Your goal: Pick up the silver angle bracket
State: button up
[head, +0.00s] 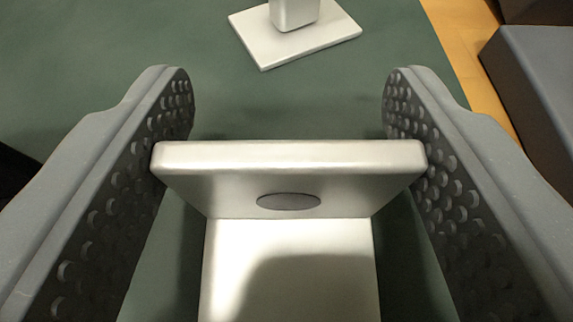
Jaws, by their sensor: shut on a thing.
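The silver angle bracket (289,271) is in the lower middle of the head view. Its upright plate, with a dark oval hole, spans between the jaws, and its other plate runs toward the bottom edge. My gripper (288,115) has its two grey, dimpled fingers on either side of the upright plate, meeting its left and right ends. The gripper is shut on the bracket. The near end of the bracket is cut off by the frame, and I cannot tell whether it touches the green surface.
A second silver piece, a flat plate with a block on it (308,50), stands farther off at the top. The green surface (345,102) between is clear. A wooden strip (468,50) and a dark grey box-like object (535,90) lie at the right.

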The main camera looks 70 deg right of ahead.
jog(key=shift+r+p, duration=0.7)
jog(key=shift+r, duration=1.15)
jog(key=s+a+r+p, duration=0.1)
jog(key=s+a, duration=0.9)
jog(key=s, duration=0.3)
jog(key=w+a+n+t+y, duration=0.5)
jog(key=w+a+n+t, duration=0.2)
jog(key=w+a, duration=0.65)
jog(key=w+a+f+n+t+y, duration=0.1)
jog(key=w+a+f+n+y, duration=0.1)
jog(key=a, duration=0.6)
jog(key=w+a+f+n+t+y, duration=0.1)
jog(key=w+a+n+y, duration=0.3)
jog(key=a, duration=0.4)
jog(key=shift+f+n+t+y, duration=0.3)
jog(key=shift+f+n+y, duration=0.5)
jog(key=shift+y, duration=0.2)
jog(key=shift+w+d, duration=0.1)
